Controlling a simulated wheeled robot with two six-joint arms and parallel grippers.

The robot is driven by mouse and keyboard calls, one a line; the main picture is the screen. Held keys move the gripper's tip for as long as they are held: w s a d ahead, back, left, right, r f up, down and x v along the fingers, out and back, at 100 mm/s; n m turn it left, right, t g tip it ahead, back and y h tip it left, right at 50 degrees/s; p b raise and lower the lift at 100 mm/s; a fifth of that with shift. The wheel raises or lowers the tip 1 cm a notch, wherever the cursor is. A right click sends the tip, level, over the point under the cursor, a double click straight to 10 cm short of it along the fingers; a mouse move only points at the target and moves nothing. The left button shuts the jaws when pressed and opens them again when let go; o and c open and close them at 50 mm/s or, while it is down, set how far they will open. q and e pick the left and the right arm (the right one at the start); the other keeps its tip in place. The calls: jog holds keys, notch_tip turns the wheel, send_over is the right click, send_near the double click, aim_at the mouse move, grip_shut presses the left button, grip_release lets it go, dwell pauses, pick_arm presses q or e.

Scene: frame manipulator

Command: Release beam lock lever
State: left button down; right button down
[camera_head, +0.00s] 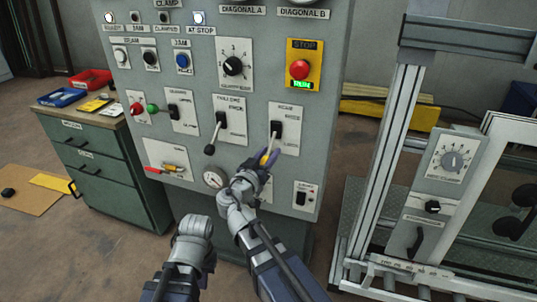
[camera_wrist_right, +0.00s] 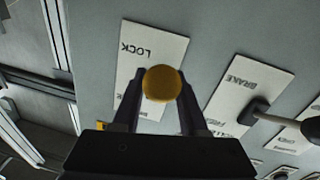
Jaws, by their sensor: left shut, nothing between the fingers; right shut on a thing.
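The beam lock lever sits on a white plate (camera_head: 285,140) at the right of the grey control panel, below the stop button. The lever points down and outward from its black slot, and its end is at my right gripper (camera_head: 262,165). In the right wrist view its round yellow knob (camera_wrist_right: 162,83) lies between the two dark fingertips, which are shut on it. The plate behind it reads LOCK; the lever's shaft is hidden there by the knob. My left gripper (camera_head: 195,228) is low in front of the panel, apart from it, shut and empty; its fingertips are hard to make out.
The brake lever (camera_head: 210,149) with a black knob stands out just left of my right gripper. A gauge (camera_head: 214,178) is below it. The red stop button (camera_head: 299,69) is above. A green drawer cabinet (camera_head: 110,165) stands left and a metal frame (camera_head: 390,150) right.

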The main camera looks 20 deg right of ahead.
aim_at(273, 141)
dwell(0.8)
jog(key=r+g+y+p, duration=0.1)
jog(key=p, duration=0.3)
jog(key=r+g+y+p, duration=0.1)
jog(key=p, duration=0.3)
jog(key=r+g+p, duration=0.1)
jog(key=r+p, duration=0.1)
jog(key=p, duration=0.2)
jog(key=shift+s+a+r+y, duration=0.1)
jog(key=shift+s+a+y, duration=0.25)
jog(key=shift+y, duration=0.05)
jog(key=r+g+y+p, duration=0.1)
jog(key=g+p, duration=0.1)
jog(key=p, duration=0.2)
jog(key=r+g+y+p, duration=0.1)
jog(key=g+p, duration=0.1)
jog(key=p, duration=0.3)
jog(key=r+n+g+y+p, duration=0.1)
jog(key=r+p, duration=0.1)
jog(key=p, duration=0.3)
jog(key=shift+w+d+g+y, duration=0.15)
jog(key=shift+w+g+y, duration=0.15)
jog(key=shift+g+y, duration=0.1)
jog(key=shift+w+d+r+g+y+p, duration=0.15)
jog(key=shift+r+g+y+p, duration=0.2)
jog(key=shift+g+y+p, duration=0.65)
jog(key=shift+h+p, duration=0.35)
jog(key=shift+h, duration=0.05)
jog(key=shift+c, duration=2.3)
grip_release()
